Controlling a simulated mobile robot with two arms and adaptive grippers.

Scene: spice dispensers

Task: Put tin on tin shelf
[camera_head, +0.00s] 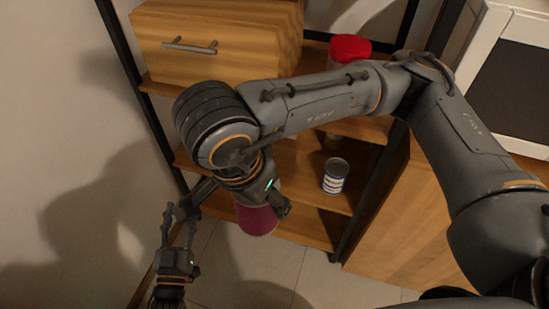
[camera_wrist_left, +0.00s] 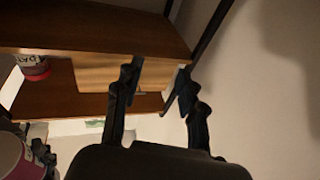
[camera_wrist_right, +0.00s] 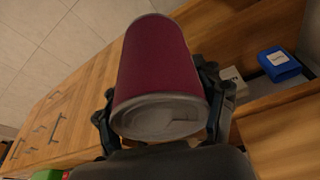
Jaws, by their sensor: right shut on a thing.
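A maroon tin (camera_head: 258,220) is held in my right gripper (camera_head: 266,196), in front of the lower shelf. In the right wrist view the tin (camera_wrist_right: 155,65) sits between the two fingers, its pale end towards the camera. Part of the tin (camera_wrist_left: 14,158) shows at the lower left of the left wrist view. My left gripper (camera_head: 180,212) is open and empty, left of the tin; its spread fingers also show in the left wrist view (camera_wrist_left: 158,82). The wooden shelf unit (camera_head: 300,225) has a black frame. My right arm hides part of it.
A small tin with a white and blue label (camera_head: 335,176) stands on a lower board. A red-lidded container (camera_head: 348,50) stands higher up, beside a wooden drawer box (camera_head: 215,45). A blue packet (camera_wrist_right: 278,62) shows in the right wrist view. A wall (camera_head: 60,150) is on the left.

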